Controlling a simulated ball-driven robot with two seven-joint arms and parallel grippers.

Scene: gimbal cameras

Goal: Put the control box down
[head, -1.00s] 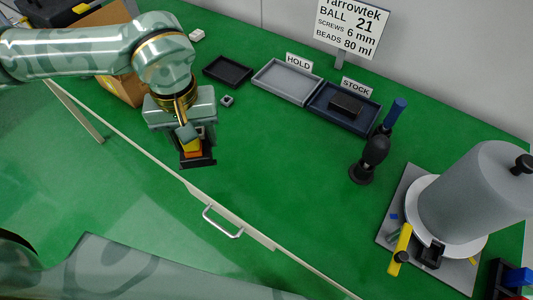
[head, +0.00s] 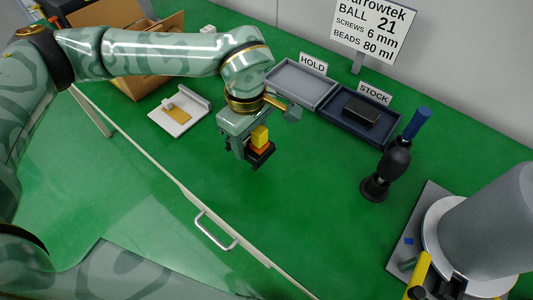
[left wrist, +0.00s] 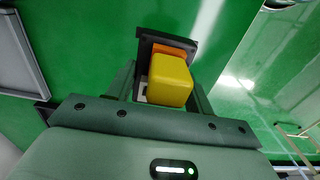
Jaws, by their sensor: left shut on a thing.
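My left gripper (head: 248,150) is shut on the control box (head: 260,137), which shows a yellow block, an orange part and a black base plate. In the left wrist view the yellow top of the control box (left wrist: 171,80) sits between the fingers (left wrist: 163,92), with orange and black behind it. The gripper is over the green bench, in front of the trays. The head view does not show clearly how high the box is above the bench.
A grey HOLD tray (head: 298,87) and a dark blue STOCK tray (head: 335,113) holding a black box (head: 362,111) stand behind. A white holder (head: 180,117) and cardboard box (head: 145,87) are left. A black blower (head: 383,172) stands right. The bench's front middle is clear.

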